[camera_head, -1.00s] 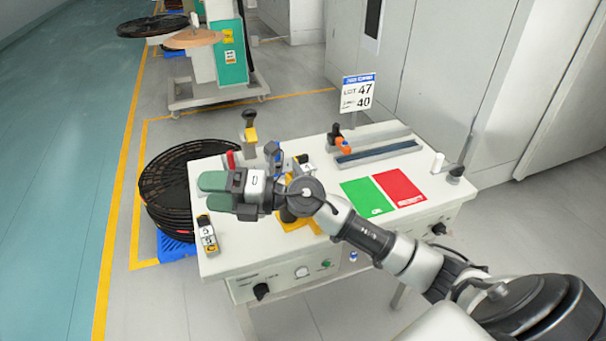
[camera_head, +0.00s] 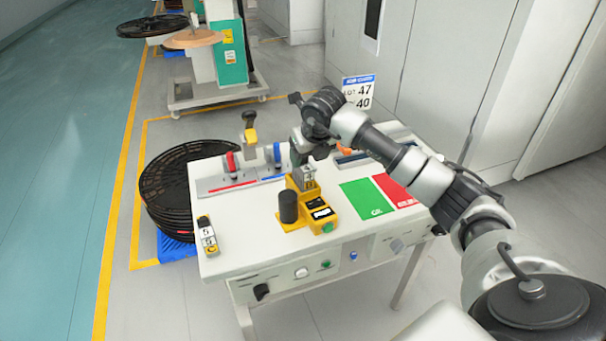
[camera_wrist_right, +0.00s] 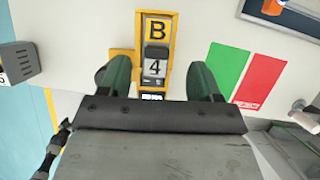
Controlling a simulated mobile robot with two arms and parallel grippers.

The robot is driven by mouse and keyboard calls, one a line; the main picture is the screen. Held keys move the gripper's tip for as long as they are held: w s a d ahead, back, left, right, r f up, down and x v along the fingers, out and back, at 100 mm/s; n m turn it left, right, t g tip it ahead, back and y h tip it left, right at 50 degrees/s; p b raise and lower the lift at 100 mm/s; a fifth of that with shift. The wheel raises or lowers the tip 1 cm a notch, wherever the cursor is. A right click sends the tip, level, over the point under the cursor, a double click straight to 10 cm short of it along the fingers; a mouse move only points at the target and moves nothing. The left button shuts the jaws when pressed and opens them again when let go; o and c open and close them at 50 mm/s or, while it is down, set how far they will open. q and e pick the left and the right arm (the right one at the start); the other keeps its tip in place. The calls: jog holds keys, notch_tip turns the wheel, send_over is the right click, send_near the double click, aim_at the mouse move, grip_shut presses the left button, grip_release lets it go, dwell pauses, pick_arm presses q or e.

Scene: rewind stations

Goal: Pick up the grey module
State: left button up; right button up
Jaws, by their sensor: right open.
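A grey module marked 4 (camera_wrist_right: 155,68) sits in a yellow holder marked B (camera_wrist_right: 157,27) in the right wrist view. In the head view, the yellow fixture (camera_head: 325,222) stands on the white table, with a small grey labelled block (camera_head: 308,178) at its back. My right gripper (camera_wrist_right: 161,75) is open, its two dark green fingers on either side of the grey module with gaps. In the head view this gripper (camera_head: 298,157) points down behind the fixture and is partly hidden by its own wrist. My left gripper is not in view.
A black cylinder (camera_head: 288,207) stands on the fixture's left. Another labelled block (camera_head: 207,236) is at the table's left. Green (camera_head: 366,199) and red (camera_head: 393,188) mats lie to the right. A rail with red and blue clamps (camera_head: 232,163) is behind.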

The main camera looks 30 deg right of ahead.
aim_at(304, 162)
jog(key=shift+p+x, duration=0.55)
jog(key=shift+x, duration=2.25)
jog(key=shift+w+a+r, duration=0.1)
jog(key=shift+a+r, duration=0.05)
jog(key=shift+a, duration=0.05)
jog(key=c, duration=1.1)
